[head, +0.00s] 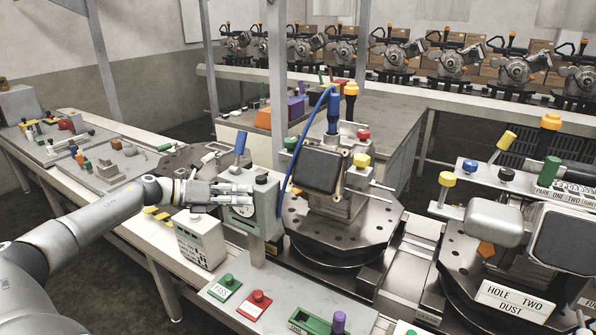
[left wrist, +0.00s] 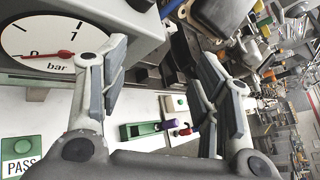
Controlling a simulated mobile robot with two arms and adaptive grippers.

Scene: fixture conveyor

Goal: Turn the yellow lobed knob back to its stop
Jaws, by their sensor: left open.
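A yellow knob (head: 361,160) sits on the side of the near fixture, to the right of its dark block. My left gripper (head: 248,194) is open and empty beside the grey gauge box (head: 264,193), to the left of both knobs. In the left wrist view its open fingers (left wrist: 160,62) spread beside the gauge dial (left wrist: 45,38), with no knob between them. I cannot pick out either yellow knob in that view.
A blue-handled tool (head: 333,112) with a blue hose stands by the near fixture's round plate (head: 340,238). A blue lever (head: 240,145) rises behind my gripper. A panel with green and red buttons (head: 256,304) lies in front. A small white box (head: 198,240) stands below my wrist.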

